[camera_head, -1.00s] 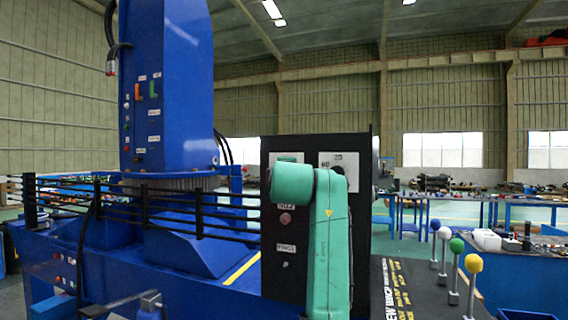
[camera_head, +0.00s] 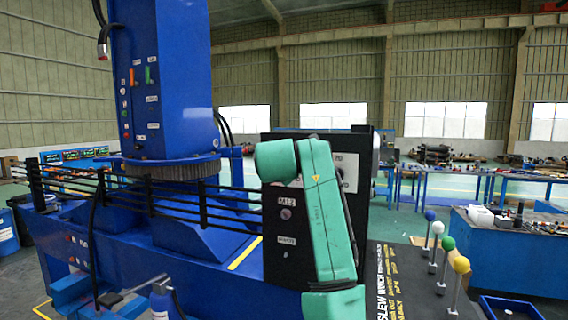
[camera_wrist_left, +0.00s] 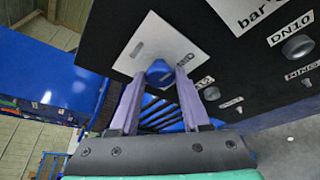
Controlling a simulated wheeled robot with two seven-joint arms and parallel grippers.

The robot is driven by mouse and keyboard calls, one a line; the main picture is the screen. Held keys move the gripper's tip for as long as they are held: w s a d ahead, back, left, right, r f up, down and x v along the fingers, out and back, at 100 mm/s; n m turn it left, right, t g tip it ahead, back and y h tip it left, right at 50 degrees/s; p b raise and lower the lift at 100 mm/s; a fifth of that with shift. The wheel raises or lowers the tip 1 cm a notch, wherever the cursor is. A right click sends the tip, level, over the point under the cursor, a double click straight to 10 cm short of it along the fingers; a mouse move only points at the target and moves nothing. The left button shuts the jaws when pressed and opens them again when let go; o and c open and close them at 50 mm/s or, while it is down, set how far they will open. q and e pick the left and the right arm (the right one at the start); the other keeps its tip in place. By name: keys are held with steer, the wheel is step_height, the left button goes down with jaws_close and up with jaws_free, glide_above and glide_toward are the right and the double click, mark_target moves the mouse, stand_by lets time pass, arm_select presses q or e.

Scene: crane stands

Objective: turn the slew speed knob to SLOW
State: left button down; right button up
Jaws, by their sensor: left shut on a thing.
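A blue knob (camera_wrist_left: 159,73) sits on a tilted white plate (camera_wrist_left: 160,40) on the black control panel in the left wrist view. My left gripper (camera_wrist_left: 161,76) has its two purple fingers on either side of the knob, closed on it. Lettering on the plate is partly hidden by the fingers and too small to read, so the knob's setting cannot be told. In the head view, my green left arm stands in front of the black panel (camera_head: 274,268) and hides the knob and gripper. My right gripper is not in view.
A dark knob (camera_wrist_left: 297,46) labelled DN10 and smaller knobs labelled M12 and RING are close by on the panel. Right of the panel are several ball-topped levers (camera_head: 437,232). A black railing (camera_head: 150,195) and blue crane column (camera_head: 165,80) stand left.

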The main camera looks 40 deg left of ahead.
arm_select(q)
steer(key=shift+f, duration=0.15)
stand_by(0.4)
steer(key=shift+c, duration=1.9)
jaws_free()
steer(key=shift+a, duration=0.1)
steer(key=b+v, duration=0.6)
steer(key=v, duration=0.8)
steer(key=shift+s+r, duration=0.2)
steer(key=shift+r, duration=0.05)
